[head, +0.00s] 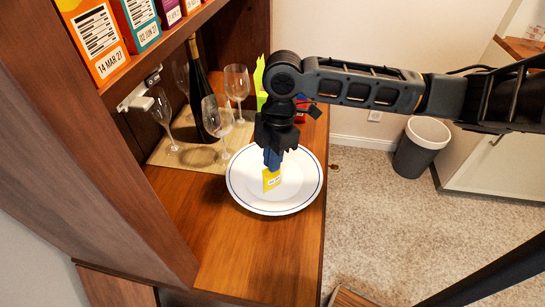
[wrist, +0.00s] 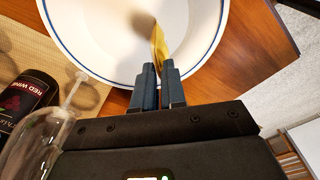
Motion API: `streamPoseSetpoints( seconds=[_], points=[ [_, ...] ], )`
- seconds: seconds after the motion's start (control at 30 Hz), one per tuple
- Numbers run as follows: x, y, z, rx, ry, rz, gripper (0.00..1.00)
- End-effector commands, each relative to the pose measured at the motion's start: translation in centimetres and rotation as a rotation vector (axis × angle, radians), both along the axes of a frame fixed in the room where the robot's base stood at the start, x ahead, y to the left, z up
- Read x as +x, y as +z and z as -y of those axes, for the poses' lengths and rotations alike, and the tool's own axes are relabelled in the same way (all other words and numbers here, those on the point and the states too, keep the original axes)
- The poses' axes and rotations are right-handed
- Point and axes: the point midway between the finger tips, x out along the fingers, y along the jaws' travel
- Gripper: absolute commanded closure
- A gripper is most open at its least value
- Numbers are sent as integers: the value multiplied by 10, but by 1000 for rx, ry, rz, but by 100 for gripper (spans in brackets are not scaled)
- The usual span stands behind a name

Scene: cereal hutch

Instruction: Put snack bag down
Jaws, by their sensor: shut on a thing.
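The snack bag (head: 272,179) is small and yellow with a white label. My gripper (head: 272,158) is shut on its upper part, pointing down, over a white plate (head: 247,197) with a blue rim. In the wrist view the bag (wrist: 159,45) shows edge-on between the fingertips of my gripper (wrist: 157,68), with the plate (wrist: 95,62) beneath it. The bag hangs upright inside the plate's outline. I cannot tell whether its lower edge touches the plate.
Several wine glasses (head: 218,118) and a dark wine bottle (head: 202,85) stand on a mat (head: 205,160) behind the plate, close to my gripper. Boxes (head: 95,40) line the shelf above. The wooden counter (head: 240,250) is clear in front. A bin (head: 422,148) stands on the floor.

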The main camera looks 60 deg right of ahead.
Motion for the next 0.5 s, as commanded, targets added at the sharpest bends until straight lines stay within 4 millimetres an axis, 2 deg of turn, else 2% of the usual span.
streamPoseSetpoints(
  seconds=[0.03, 0.3, 0.5],
  points=[
    [0, -1, 0, 0, 0, 0, 87],
    [0, -1, 0, 0, 0, 0, 63],
    [0, 0, 0, 0, 0, 0, 63]
  ],
)
